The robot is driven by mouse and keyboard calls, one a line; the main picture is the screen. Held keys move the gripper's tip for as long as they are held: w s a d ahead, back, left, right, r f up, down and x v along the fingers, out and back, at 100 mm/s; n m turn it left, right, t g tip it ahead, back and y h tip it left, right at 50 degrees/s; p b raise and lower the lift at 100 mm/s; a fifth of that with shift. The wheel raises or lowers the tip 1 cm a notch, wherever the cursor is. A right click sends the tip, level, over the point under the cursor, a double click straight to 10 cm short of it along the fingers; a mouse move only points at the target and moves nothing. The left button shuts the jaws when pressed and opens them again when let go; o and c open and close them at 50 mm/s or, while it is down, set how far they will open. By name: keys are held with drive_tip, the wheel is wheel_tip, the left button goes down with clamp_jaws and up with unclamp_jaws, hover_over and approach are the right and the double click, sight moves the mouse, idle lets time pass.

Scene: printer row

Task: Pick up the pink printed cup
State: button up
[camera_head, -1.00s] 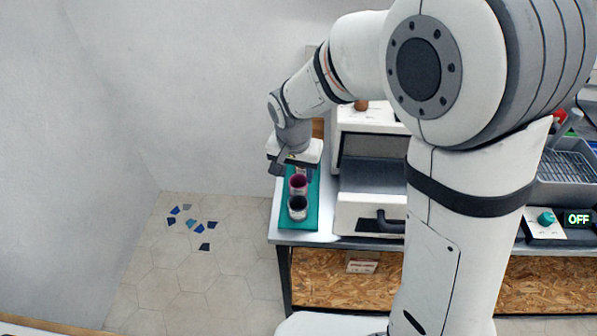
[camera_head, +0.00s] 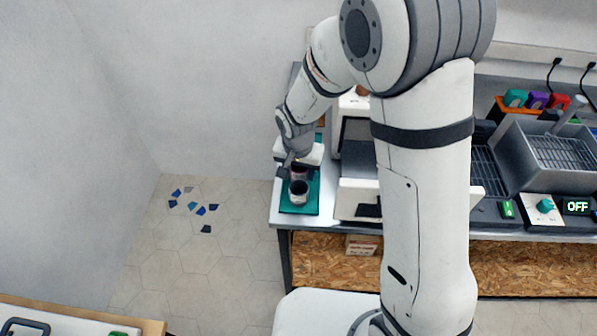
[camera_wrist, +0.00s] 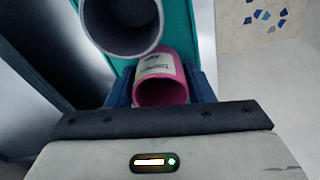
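The pink printed cup (camera_wrist: 161,92) stands between my gripper's two blue fingers in the wrist view, with its open mouth toward the camera and a pale printed label on its side. In the head view only part of the pink cup (camera_head: 299,174) shows below my gripper (camera_head: 298,162). The fingers of my gripper (camera_wrist: 161,88) lie close along both sides of the cup. I cannot tell whether they touch it. A grey cup with a dark inside (camera_head: 299,193) stands just in front of it on the green mat (camera_head: 298,209), and also shows in the wrist view (camera_wrist: 122,22).
A white-and-grey printer (camera_head: 357,190) stands right of the mat on the bench. A grey basin with a rack (camera_head: 553,150) and an OFF display (camera_head: 577,206) are further right. Blue tile pieces (camera_head: 201,210) lie on the floor at left, which is otherwise clear.

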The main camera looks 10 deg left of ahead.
drive_tip(key=c, duration=0.6)
